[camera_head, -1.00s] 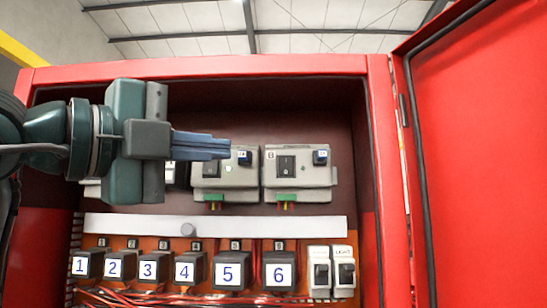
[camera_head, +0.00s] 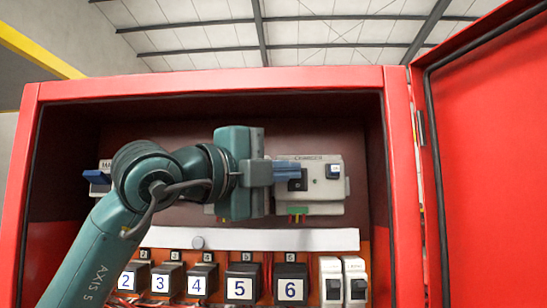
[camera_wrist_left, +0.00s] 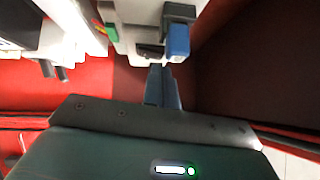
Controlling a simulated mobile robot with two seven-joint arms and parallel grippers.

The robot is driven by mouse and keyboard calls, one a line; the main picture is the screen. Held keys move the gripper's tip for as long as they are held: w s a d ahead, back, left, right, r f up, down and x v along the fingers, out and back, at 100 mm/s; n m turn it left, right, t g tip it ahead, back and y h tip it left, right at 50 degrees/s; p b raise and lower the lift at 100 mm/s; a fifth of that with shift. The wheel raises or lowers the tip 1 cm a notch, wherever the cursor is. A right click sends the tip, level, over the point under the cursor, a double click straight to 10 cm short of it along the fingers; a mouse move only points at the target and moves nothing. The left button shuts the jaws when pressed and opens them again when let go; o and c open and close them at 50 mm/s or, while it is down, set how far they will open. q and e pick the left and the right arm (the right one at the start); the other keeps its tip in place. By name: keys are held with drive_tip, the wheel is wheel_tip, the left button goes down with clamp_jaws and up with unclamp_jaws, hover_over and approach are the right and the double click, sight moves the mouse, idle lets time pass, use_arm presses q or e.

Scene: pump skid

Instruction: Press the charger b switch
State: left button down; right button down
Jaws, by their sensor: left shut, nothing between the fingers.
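The right-hand charger unit (camera_head: 325,190), a pale box with "CHARGER" lettering on top, is mounted on the cabinet's back wall. Its black switch (camera_head: 297,184) shows just below my fingertips and is partly covered by them. In the left wrist view the fingers (camera_wrist_left: 160,68) reach up to the charger's edge (camera_wrist_left: 135,22), near a dark recess. I cannot tell whether they touch. My right gripper is out of view.
The red cabinet frame (camera_head: 215,80) surrounds the opening, and its open door (camera_head: 490,170) stands at right. A white rail (camera_head: 270,238) and numbered black blocks (camera_head: 240,289) lie below. A blue-handled switch (camera_head: 97,177) is at left. My arm hides the other charger.

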use_arm(q)
drive_tip(key=shift+w, duration=0.4)
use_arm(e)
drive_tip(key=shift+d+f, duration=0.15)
